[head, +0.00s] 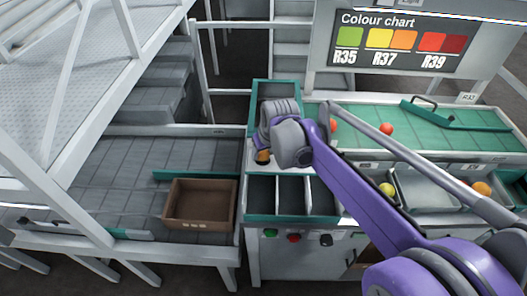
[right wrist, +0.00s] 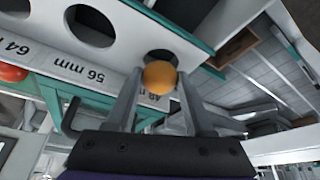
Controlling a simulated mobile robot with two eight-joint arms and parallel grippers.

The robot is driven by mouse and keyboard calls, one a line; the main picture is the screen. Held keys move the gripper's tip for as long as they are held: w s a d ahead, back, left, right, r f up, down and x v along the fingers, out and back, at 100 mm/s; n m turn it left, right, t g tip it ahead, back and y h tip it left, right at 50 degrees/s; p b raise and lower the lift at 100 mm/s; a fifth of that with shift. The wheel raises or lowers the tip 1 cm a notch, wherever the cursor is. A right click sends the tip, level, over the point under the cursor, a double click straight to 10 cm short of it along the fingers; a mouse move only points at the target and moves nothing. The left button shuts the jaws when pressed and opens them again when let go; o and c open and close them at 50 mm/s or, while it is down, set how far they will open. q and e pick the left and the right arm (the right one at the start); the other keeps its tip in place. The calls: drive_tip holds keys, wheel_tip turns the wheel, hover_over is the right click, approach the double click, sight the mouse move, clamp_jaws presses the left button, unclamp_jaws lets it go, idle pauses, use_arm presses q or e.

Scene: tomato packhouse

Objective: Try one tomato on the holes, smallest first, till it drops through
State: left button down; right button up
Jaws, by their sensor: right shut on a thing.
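My right gripper (head: 265,150) is shut on an orange tomato (head: 263,156), over the sizing plate (head: 283,167) on the green-edged bench. In the right wrist view the tomato (right wrist: 160,80) sits between the two fingers, right by the smallest visible hole (right wrist: 160,56), beside the partly covered 48 mm label. The tomato overlaps the hole in the picture; I cannot tell whether it touches the rim. A larger hole (right wrist: 91,25) is near the 56 mm label, and part of another shows at the top left. In the head view my arm hides most of the plate. My left gripper is not in view.
Divided bins (head: 291,195) stand at the bench front. A brown crate (head: 200,204) is on the grey conveyor to the left. Red tomatoes (head: 386,129) lie on the green belt behind. A metal tray (head: 425,188) sits between a yellow tomato (head: 387,189) and an orange one (head: 481,188).

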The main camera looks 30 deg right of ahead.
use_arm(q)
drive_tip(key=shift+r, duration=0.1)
use_arm(e)
drive_tip(key=shift+s, duration=0.1)
drive_tip(key=o, duration=1)
idle(1.0)
drive_tip(key=shift+r+p, duration=2.1)
drive_tip(key=shift+r, duration=1.45)
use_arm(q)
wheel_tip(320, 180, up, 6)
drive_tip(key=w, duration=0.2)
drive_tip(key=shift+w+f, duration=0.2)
use_arm(e)
drive_tip(key=shift+f, duration=0.1)
